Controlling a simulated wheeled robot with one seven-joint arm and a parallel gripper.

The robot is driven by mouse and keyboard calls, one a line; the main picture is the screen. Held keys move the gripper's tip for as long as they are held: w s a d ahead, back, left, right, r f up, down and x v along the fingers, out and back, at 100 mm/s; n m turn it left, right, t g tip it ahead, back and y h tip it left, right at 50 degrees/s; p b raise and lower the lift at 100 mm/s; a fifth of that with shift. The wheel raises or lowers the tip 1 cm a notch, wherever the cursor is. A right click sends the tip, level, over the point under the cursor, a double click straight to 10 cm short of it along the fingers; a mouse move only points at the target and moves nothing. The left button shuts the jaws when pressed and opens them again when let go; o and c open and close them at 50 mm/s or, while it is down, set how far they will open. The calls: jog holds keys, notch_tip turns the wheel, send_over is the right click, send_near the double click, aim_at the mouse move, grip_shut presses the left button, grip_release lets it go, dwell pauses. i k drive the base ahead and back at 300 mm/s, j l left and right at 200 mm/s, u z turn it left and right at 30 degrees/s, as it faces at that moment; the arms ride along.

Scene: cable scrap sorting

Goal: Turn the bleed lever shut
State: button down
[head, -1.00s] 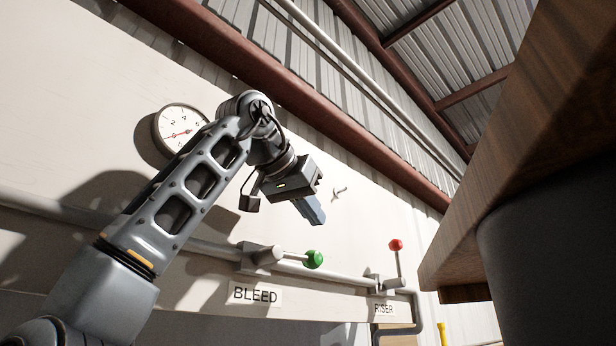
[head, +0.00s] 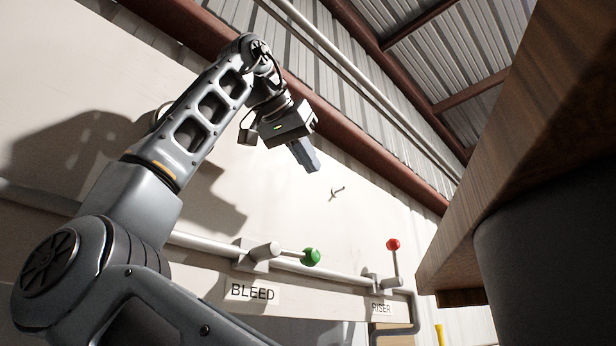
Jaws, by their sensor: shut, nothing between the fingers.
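The bleed lever (head: 290,252) is a thin rod with a green ball knob (head: 311,256). It runs out to the right from its grey valve body (head: 258,255) on the pipe, roughly in line with the pipe. The BLEED label (head: 253,292) is just below it. My gripper (head: 310,166) is shut and empty, its fingers pointing down and to the right. In the picture it is well above the green knob, apart from it.
The riser lever (head: 396,262) with a red knob stands upright to the right, above the RISER label (head: 382,309). A wooden slab edge (head: 500,190) fills the right side. A small hook-like fitting (head: 337,193) is on the pale wall.

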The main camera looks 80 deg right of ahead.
aim_at(309, 257)
jog(key=k, duration=1)
